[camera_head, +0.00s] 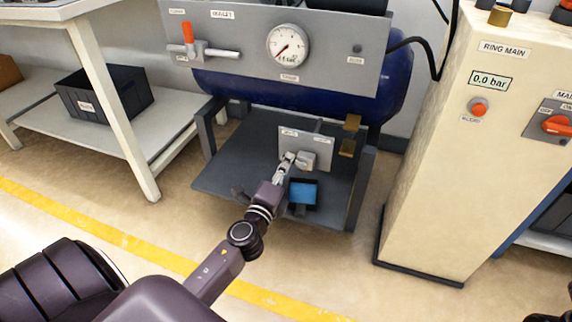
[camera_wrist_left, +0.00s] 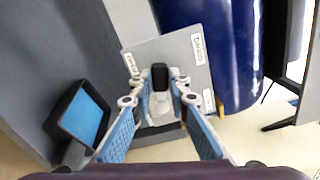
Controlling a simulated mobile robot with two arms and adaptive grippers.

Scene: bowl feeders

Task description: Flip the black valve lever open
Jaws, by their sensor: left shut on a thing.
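The black valve lever (camera_wrist_left: 160,76) shows in the left wrist view, standing up from a pale valve body on a light grey plate (camera_wrist_left: 187,55). In the head view the same plate (camera_head: 318,150) is on the low grey stand under the blue tank, with a pale fitting (camera_head: 306,160) on it. My left gripper (camera_head: 288,160) reaches this fitting. In the left wrist view its fingertips (camera_wrist_left: 160,86) are on either side of the lever, shut on it. In the head view the gripper hides the lever. My right gripper is not in view.
A small tray with a blue bottom (camera_head: 303,193) sits just below the valve plate, close to my left wrist. The blue tank (camera_head: 398,88) and gauge panel (camera_head: 335,52) are above. A beige cabinet (camera_head: 432,165) stands to the right. The floor in front is clear.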

